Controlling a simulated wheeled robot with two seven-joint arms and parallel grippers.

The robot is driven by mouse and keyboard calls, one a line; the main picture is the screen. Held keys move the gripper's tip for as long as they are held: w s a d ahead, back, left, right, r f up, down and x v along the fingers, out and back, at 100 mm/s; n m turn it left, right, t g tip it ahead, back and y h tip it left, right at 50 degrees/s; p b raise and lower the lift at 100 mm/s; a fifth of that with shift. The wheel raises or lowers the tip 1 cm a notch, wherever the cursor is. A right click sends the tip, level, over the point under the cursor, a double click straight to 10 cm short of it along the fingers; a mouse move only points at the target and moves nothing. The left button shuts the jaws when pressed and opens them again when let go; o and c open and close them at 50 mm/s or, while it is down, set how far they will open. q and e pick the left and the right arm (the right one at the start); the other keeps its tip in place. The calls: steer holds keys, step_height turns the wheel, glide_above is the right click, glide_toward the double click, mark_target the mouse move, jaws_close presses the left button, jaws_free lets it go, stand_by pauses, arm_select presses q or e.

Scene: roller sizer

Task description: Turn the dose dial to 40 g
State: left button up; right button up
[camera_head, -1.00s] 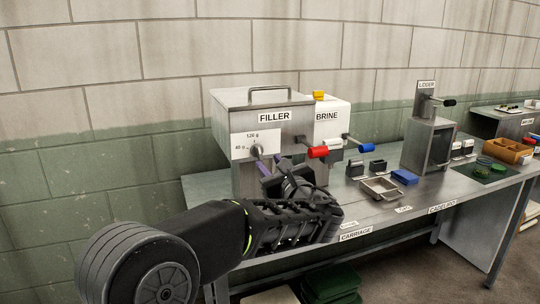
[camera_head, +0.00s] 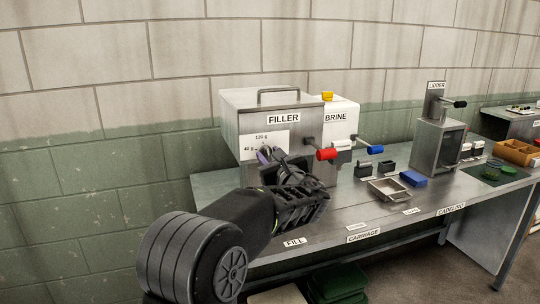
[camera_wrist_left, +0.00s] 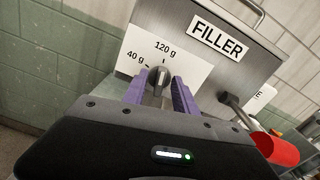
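The filler (camera_head: 243,127) is a grey metal box with a white dial plate (camera_head: 252,147) marked 40 g and 120 g. In the left wrist view the dose dial (camera_wrist_left: 158,75) is a dark and silver knob on that plate (camera_wrist_left: 188,61), below the 120 g mark and to the right of the 40 g mark. Its exact pointing is hard to tell. My left gripper (camera_head: 267,155) covers the dial in the head view. In the wrist view its purple fingers (camera_wrist_left: 160,90) are apart, one on each side of the dial, with gaps showing. My right gripper is out of view.
A red-handled lever (camera_head: 327,154) sticks out right of the gripper, near it; it also shows in the wrist view (camera_wrist_left: 277,149). The brine unit (camera_head: 344,118) with a blue handle (camera_head: 376,149) stands beside the filler. A metal tray (camera_head: 388,190) lies on the bench.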

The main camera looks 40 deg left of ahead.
arm_select(q)
jaws_close()
stand_by(0.3)
stand_by(0.3)
